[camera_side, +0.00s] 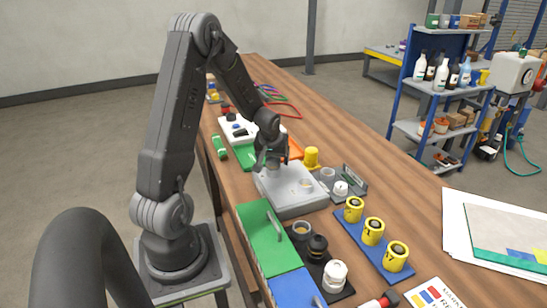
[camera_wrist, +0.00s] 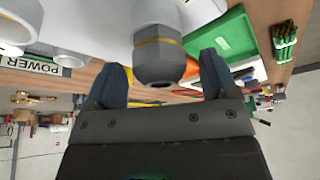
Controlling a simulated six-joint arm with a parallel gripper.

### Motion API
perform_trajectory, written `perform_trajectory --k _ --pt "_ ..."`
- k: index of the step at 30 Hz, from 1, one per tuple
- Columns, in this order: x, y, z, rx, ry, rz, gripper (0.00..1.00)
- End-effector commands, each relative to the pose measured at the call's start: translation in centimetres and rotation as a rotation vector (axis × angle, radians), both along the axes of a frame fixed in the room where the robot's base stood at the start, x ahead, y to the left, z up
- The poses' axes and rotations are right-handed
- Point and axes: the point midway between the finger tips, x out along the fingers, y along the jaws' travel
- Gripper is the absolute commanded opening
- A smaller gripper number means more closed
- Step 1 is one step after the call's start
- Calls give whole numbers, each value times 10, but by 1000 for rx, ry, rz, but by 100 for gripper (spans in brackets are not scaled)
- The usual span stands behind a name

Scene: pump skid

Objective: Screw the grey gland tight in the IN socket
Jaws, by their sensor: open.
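The grey gland (camera_wrist: 158,62) has a hexagonal end and a thin yellow ring, and it shows in the wrist view between my gripper's two dark fingers. My gripper (camera_wrist: 163,72) is open, with a finger on each side of the gland and visible gaps between. In the side view my gripper (camera_side: 270,160) points down over the far left part of the light grey box (camera_side: 290,195) and hides the gland. The gland meets a pale surface at the top of the wrist view; I cannot read an IN label or tell how deep the gland is seated.
A yellow cup (camera_side: 311,157) and a grey tray (camera_side: 357,178) stand close right of the box. A blue rack (camera_side: 388,266) with yellow cylinders, a black tray (camera_side: 303,247) and a green panel (camera_side: 262,238) lie nearer. A POWER label (camera_wrist: 36,65) shows in the wrist view.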

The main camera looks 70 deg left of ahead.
Motion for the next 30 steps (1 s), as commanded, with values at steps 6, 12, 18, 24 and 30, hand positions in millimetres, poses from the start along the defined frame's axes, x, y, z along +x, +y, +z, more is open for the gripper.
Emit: perform_trajectory --k 6,12,18,24,30 --pt "1 0 0 0 0 88 79" --pt "1 0 0 1 1 245 79" --pt "0 0 0 1 1 385 79" --pt "0 0 0 0 -1 404 79" --pt "0 0 0 0 -1 402 65"
